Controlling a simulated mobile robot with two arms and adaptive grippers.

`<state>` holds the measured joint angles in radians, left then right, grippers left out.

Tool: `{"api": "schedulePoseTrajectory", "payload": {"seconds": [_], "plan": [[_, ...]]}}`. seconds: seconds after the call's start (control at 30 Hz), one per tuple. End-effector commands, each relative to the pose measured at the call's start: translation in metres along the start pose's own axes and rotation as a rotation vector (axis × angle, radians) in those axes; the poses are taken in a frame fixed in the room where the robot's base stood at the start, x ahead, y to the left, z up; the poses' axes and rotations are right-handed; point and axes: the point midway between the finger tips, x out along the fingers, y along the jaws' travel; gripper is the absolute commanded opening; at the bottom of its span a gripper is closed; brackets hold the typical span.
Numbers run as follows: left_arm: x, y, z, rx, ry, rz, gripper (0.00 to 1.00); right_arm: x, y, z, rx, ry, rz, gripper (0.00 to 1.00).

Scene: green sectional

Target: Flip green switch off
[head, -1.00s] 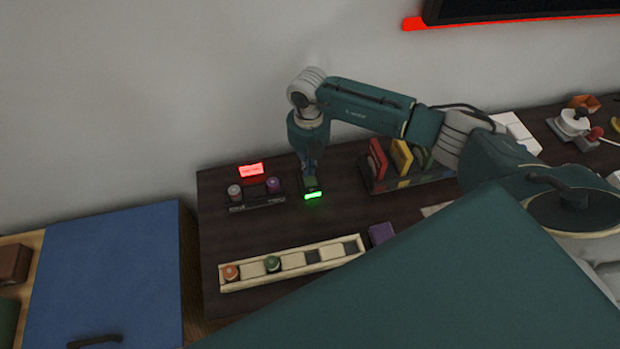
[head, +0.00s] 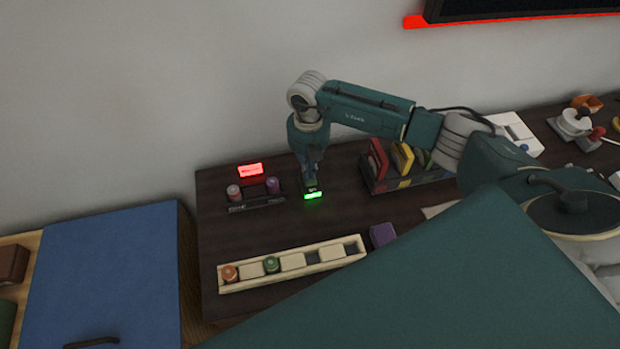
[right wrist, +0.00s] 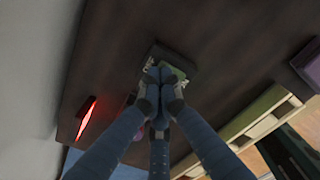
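The green switch is a small dark box (right wrist: 178,62) with a green top; in the head view its front label (head: 313,195) glows bright green. It sits on the dark desk near the back. My right gripper (right wrist: 161,82) points down right at the switch, and its fingertips are close together over the near part of the box. In the head view the right gripper (head: 311,180) hides most of the switch. I cannot tell the lever's position or whether the fingertips touch it. My left gripper is not in view.
A red glowing label (head: 250,169) stands left of the switch, behind a small rack (head: 262,203) with two capped vials. A rack of coloured pieces (head: 415,180) is close on the right. A pale slotted tray (head: 318,258) lies in front, beside a purple block (head: 382,234).

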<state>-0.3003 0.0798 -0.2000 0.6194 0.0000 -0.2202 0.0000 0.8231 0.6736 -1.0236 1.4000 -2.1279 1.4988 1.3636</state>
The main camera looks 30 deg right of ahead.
Motion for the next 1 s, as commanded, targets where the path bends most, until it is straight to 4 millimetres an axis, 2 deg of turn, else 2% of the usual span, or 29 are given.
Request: {"api": "schedulePoseTrajectory", "payload": {"seconds": [0.27,1.0], "plan": [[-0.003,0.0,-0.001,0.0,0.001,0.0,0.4,-0.003,0.0,-0.001,-0.001,0.002,-0.001,0.0],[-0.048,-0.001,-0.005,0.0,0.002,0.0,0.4,-0.063,0.0,0.0,0.0,0.0,0.0,0.0]]}}
